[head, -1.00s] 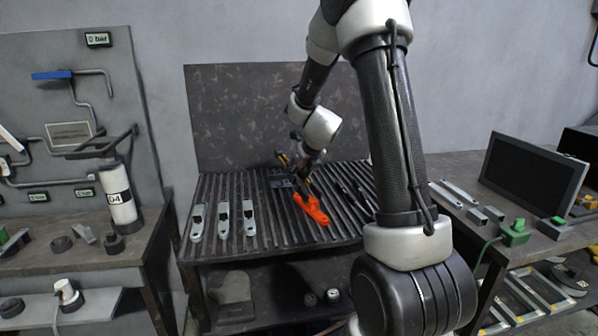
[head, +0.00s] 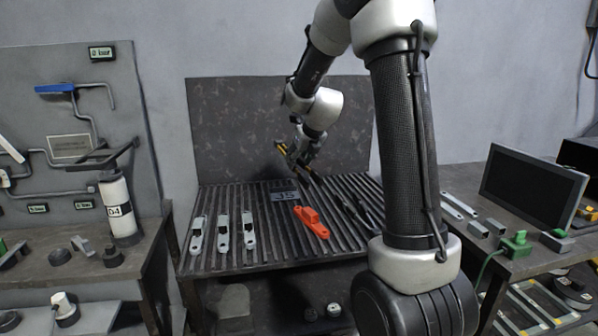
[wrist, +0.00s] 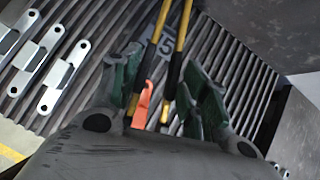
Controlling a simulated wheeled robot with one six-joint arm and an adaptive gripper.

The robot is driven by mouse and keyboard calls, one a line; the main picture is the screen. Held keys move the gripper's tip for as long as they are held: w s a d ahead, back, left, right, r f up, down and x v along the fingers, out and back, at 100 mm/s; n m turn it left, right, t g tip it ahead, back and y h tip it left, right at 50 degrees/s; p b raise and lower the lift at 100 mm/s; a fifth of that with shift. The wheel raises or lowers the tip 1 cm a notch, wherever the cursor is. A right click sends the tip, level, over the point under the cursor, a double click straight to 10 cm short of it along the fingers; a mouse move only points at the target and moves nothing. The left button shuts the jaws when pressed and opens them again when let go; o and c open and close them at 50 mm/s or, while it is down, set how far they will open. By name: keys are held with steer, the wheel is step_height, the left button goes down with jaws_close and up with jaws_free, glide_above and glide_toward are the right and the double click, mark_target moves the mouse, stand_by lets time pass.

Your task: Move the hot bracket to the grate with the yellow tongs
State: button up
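The orange-red hot bracket (head: 311,222) lies on the ribbed grate (head: 275,255), right of its middle. The yellow tongs (head: 281,148) have yellow and black handles and are up at my gripper (head: 300,157), above the back of the grate. In the wrist view the two tong handles (wrist: 179,45) run between the green-padded fingers of my gripper (wrist: 160,92), which appear closed around them. Part of the bracket (wrist: 142,103) shows below, beyond the tongs and apart from my fingers. The tong tips are hard to make out.
Several grey brackets (head: 222,233) lie on the grate's left side. A number plate (head: 285,196) lies at the back. A dark backboard (head: 240,130) stands behind. A bench with a screen (head: 530,190) is at right.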

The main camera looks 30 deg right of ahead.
steer(key=s+a+r, duration=0.2)
steer(key=s+r, duration=0.1)
steer(key=s, duration=0.4)
steer(key=s+a+r, duration=0.2)
steer(key=s+r, duration=0.2)
steer(key=s, duration=0.4)
steer(key=shift+s, duration=0.25)
